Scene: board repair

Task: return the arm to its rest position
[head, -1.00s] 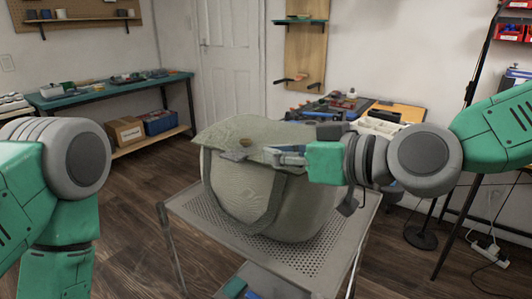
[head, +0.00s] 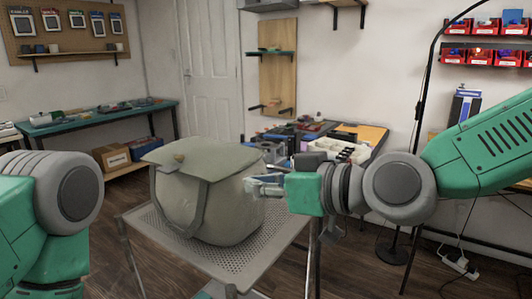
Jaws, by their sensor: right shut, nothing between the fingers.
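My right gripper (head: 265,186) comes in from the right and is shut with nothing in it. Its fingers point left, at the right side of a large grey-green bag (head: 215,212); I cannot tell if they touch it.
A teal-topped bench (head: 85,122) with boxes below stands at the back left. A cluttered workbench (head: 372,135) is behind the bag. A lamp stand with a round base (head: 397,250) and a power strip (head: 460,268) are at the right. Wooden floor is free at the left.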

